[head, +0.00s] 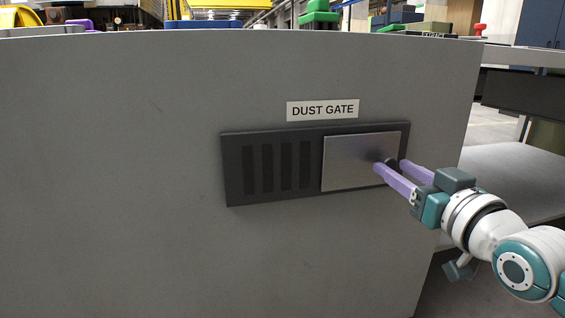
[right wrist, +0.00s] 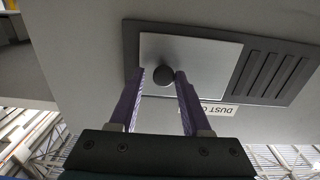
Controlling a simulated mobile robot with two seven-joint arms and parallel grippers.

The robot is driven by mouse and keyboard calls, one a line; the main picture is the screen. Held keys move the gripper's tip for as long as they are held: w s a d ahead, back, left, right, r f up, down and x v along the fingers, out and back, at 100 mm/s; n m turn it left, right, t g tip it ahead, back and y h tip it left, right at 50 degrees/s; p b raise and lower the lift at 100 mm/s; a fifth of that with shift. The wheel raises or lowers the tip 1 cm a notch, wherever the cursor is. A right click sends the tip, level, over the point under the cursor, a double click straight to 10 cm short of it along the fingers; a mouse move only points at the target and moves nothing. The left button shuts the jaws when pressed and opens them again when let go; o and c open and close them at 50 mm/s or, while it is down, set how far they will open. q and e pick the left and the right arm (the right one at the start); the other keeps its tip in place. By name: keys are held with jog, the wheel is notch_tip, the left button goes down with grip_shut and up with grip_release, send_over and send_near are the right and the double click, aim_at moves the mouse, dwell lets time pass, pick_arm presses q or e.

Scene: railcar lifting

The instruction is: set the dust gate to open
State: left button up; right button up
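The dust gate is a dark recessed frame (head: 233,170) on a grey panel, under a label reading DUST GATE (head: 323,110). A light metal plate (head: 345,165) covers the right part of the frame; several dark slots (head: 277,168) show uncovered at the left. A round dark knob (right wrist: 163,76) sits on the plate near its right edge in the head view. My right gripper (head: 390,165) has its two purple fingers apart, one either side of the knob. In the right wrist view a gap shows beside the knob. My left gripper is not in view.
The grey panel (head: 120,170) is a broad upright wall, clear around the gate. Its right edge stands near my right arm. A grey surface (head: 510,175) lies beyond that edge. Coloured objects, including a green one (head: 319,15), show behind the top edge.

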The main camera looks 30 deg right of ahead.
jog(key=shift+o, duration=1)
jog(key=shift+s+a+r, duration=0.1)
jog(key=shift+s, duration=0.05)
jog(key=p+v, duration=0.4)
jog(key=v, duration=0.5)
jog(key=shift+s+p, duration=0.3)
jog(key=shift+s, duration=0.05)
